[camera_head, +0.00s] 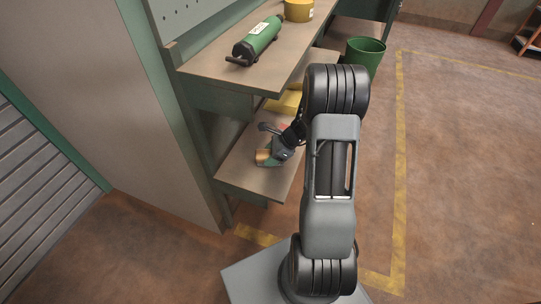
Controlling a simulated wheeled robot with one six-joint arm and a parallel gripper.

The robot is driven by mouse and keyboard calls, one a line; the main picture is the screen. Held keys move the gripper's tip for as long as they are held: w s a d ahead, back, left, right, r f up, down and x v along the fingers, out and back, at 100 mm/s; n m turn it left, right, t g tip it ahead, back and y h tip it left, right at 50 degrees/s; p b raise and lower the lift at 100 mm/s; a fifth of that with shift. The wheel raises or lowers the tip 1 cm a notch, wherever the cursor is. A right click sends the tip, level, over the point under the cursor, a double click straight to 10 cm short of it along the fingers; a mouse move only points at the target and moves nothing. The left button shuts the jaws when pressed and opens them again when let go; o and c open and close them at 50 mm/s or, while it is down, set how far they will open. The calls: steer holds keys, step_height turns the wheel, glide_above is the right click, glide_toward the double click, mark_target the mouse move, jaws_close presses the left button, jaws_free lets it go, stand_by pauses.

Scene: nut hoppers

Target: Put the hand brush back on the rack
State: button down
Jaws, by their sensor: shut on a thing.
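My gripper (276,143) is at the lower shelf (243,178) of the rack, left of my arm. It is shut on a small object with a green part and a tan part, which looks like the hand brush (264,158). The brush is at the lower shelf's surface; I cannot tell whether it touches it. My gripper and wrist hide part of the brush. A small orange-red patch shows beside the gripper, too small to make out.
The upper shelf (222,70) bears a green cylinder (258,40) with a white label and a yellow can (298,10). A yellow object (284,103) lies deeper on the lower level. A green bin (365,54) stands beyond my arm. Floor at right is clear.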

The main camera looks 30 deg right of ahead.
steer(key=shift+c, duration=2.3)
jaws_free()
steer(key=shift+f, duration=0.15)
steer(key=shift+r, duration=0.35)
steer(key=p+v, duration=0.4)
steer(key=v, duration=0.7)
steer(key=shift+d+r, duration=0.2)
steer(key=shift+d, duration=0.1)
steer(key=shift+s, duration=0.15)
